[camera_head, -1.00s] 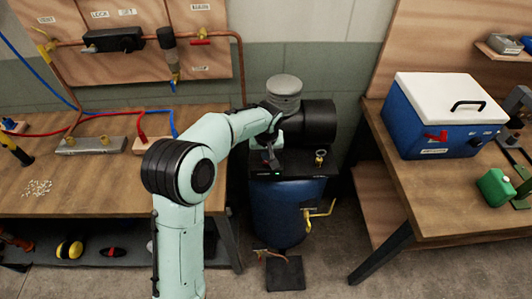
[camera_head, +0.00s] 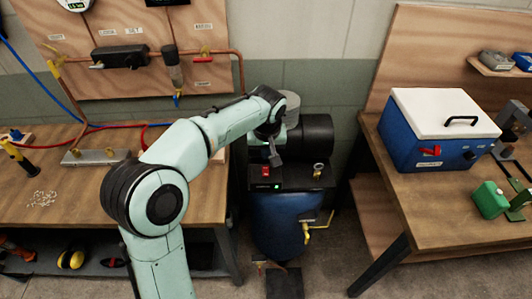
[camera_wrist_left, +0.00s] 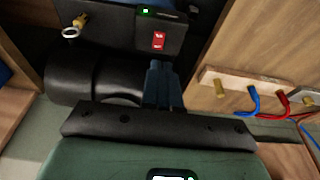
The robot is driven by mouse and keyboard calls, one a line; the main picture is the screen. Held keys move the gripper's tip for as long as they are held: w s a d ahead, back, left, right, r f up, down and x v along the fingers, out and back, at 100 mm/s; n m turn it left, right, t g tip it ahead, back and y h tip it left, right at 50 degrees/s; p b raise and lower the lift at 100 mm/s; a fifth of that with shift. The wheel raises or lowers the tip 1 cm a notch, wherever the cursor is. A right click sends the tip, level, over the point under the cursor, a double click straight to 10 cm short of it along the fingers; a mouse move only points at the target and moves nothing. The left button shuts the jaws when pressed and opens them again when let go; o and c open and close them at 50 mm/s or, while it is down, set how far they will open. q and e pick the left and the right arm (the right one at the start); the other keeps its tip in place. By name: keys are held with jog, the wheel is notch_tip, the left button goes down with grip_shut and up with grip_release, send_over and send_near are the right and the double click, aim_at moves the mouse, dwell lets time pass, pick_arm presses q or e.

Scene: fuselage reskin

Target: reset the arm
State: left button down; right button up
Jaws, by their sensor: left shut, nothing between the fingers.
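My left arm (camera_head: 150,200) reaches in from the lower left toward the compressor, a dark blue tank (camera_head: 280,222) with a black motor (camera_head: 317,138) on top. My left gripper (camera_head: 277,160) is shut and empty, just above and behind the black control panel. The panel carries a red switch (camera_head: 265,171) and a small green light below it. In the left wrist view the shut fingers (camera_wrist_left: 159,66) point toward the red switch (camera_wrist_left: 158,40), with a gap between them, and a green light is lit. My right gripper is not in view.
A left workbench (camera_head: 80,200) holds a metal manifold with hoses. On the right bench are a blue and white cooler-like box (camera_head: 435,140) and a green canister (camera_head: 490,199).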

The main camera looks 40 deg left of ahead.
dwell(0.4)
pick_arm(q)
jog(key=s+d+f+m+g+h, duration=0.15)
jog(key=d+f, duration=0.25)
jog(key=f, duration=0.6)
jog(key=s+d+f+m+h, duration=0.15)
jog(key=d+f, duration=0.25)
jog(key=f, duration=0.5)
jog(key=s+d+f+m+h, duration=0.15)
jog(key=d+f, duration=0.25)
jog(key=f, duration=0.6)
jog(key=s+d+f, duration=0.3)
jog(key=s+f, duration=0.1)
jog(key=s, duration=0.3)
jog(key=s+d+f+g, duration=0.1)
jog(key=s+d+f, duration=0.2)
jog(key=s+f, duration=0.2)
jog(key=s+d+f+h, duration=0.1)
jog(key=s+d+f, duration=0.2)
jog(key=s, duration=0.6)
jog(key=shift+s+d+f, duration=0.15)
jog(key=shift+s+f, duration=0.2)
jog(key=shift+f, duration=0.45)
jog(key=shift+n+g, duration=0.25)
